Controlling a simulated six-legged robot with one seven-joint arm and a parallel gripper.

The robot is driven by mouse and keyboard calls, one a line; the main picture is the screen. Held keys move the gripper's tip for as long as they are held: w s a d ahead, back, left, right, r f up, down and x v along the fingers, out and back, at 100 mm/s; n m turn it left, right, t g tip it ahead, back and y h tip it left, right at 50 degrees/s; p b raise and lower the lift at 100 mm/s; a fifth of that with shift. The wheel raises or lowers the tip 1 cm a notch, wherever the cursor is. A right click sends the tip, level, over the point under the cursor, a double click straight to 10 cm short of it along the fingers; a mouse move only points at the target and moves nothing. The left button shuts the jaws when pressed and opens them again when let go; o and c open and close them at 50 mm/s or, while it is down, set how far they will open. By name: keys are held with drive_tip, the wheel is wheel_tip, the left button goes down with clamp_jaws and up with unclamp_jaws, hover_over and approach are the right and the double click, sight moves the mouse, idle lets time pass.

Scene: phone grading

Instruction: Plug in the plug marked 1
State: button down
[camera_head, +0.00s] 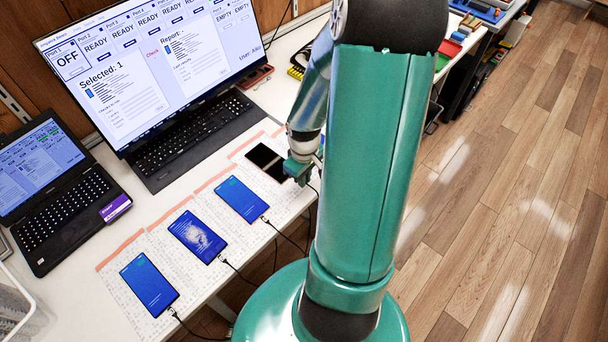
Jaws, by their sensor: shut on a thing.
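My gripper (299,172) is at the near right end of a dark-screened phone (265,159) on the white desk. It is shut on what appears to be a cable plug. The plug itself is hidden by the gripper, and no number on it can be read. A thin dark cable hangs from beside the gripper over the desk edge. Whether the plug touches the phone's port cannot be told. On the large monitor (160,75), the Port 1 box reads OFF and several others read READY.
Three lit blue phones (149,284) (198,237) (242,199) lie in a row on printed sheets, each with a cable at its near end. A keyboard (195,137) and laptop (62,206) stand behind. A white basket (14,306) is at lower left.

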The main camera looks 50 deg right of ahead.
drive_tip(key=shift+w+f, duration=0.35)
drive_tip(key=shift+f, duration=0.3)
drive_tip(key=shift+w+f, duration=0.35)
drive_tip(key=shift+f, duration=0.3)
drive_tip(key=shift+w+f, duration=0.1)
drive_tip(key=shift+w, duration=0.55)
idle(2.2)
drive_tip(key=c, duration=1.4)
unclamp_jaws()
drive_tip(key=shift+c, duration=0.2)
drive_tip(key=shift+s+r, duration=0.2)
drive_tip(key=shift+r, duration=0.65)
drive_tip(key=shift+s+r, duration=0.15)
drive_tip(key=shift+r, duration=0.65)
drive_tip(key=shift+s+r, duration=0.2)
drive_tip(key=shift+r, duration=0.65)
